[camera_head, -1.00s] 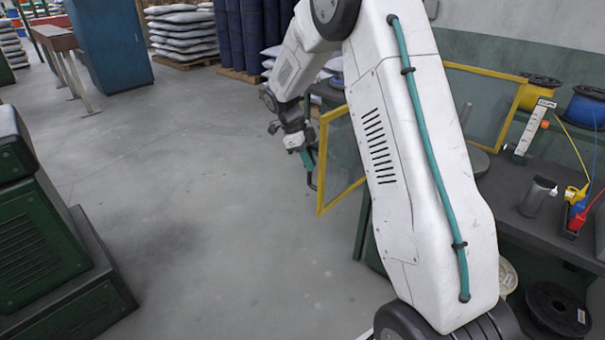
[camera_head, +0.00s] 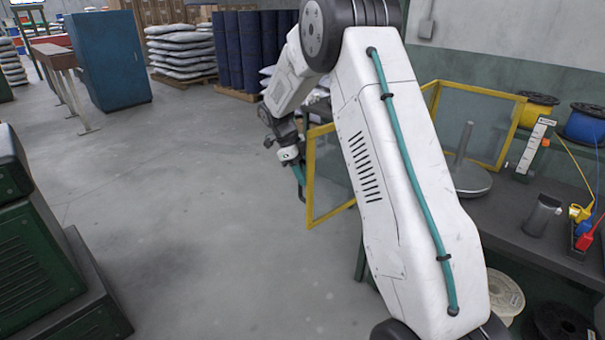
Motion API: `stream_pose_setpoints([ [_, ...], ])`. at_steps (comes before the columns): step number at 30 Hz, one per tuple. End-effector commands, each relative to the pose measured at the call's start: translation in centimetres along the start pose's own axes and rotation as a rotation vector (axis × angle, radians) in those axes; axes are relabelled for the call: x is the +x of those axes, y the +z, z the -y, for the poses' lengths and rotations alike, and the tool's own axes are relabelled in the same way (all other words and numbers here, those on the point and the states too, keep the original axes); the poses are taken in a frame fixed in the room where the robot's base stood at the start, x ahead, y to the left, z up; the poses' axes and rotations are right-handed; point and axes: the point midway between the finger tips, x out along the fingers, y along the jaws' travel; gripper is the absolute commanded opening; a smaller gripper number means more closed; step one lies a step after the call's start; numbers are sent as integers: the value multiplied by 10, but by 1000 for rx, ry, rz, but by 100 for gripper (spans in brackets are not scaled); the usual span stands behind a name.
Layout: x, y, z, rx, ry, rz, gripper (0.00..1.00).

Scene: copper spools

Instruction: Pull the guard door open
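The guard door is a yellow-framed clear panel (camera_head: 332,178), swung out from the bench towards the open floor on the left. My white arm covers its right part. My gripper (camera_head: 300,180) is at the door's free left edge, beside a dark handle-like bar. The fingers are small and partly hidden, so I cannot tell whether they are closed on it. The fixed yellow guard frame (camera_head: 515,130) stands on the bench behind my arm. A grey round plate with an upright rod (camera_head: 472,180) is inside the guard.
Green machine housings (camera_head: 45,260) stand at the left. The grey floor between is clear.

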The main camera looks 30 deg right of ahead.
Motion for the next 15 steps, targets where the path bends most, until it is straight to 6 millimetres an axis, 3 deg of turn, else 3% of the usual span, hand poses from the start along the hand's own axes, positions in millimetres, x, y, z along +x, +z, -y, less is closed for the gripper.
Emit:
stream_pose_setpoints([
  [8,-5,5,-4,-7,-3,3,36],
  [15,-40,8,-4,-9,-6,4,36],
])
